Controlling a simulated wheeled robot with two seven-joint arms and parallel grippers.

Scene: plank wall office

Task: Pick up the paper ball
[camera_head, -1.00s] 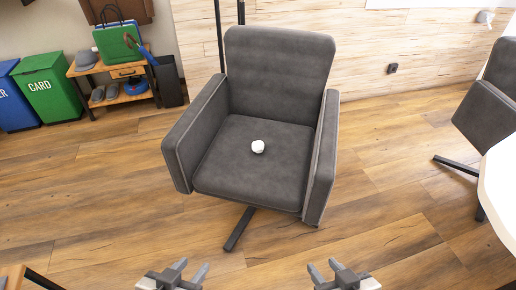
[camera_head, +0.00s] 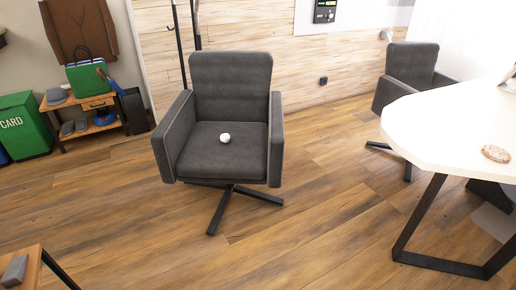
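The white paper ball (camera_head: 225,138) lies on the seat of a dark grey armchair (camera_head: 231,80), near the middle of the cushion. The chair stands on a swivel base with its seat facing me. Neither of my grippers shows in the head view now, so nothing of mine is near the ball in the picture.
A white table (camera_head: 445,125) with a dark frame and a round brown item (camera_head: 495,153) stands at right. A second grey chair (camera_head: 408,72) is behind it. A shelf (camera_head: 90,105) and green bin (camera_head: 25,125) stand at left. A wooden corner (camera_head: 22,268) is bottom left. Floor before the chair is clear.

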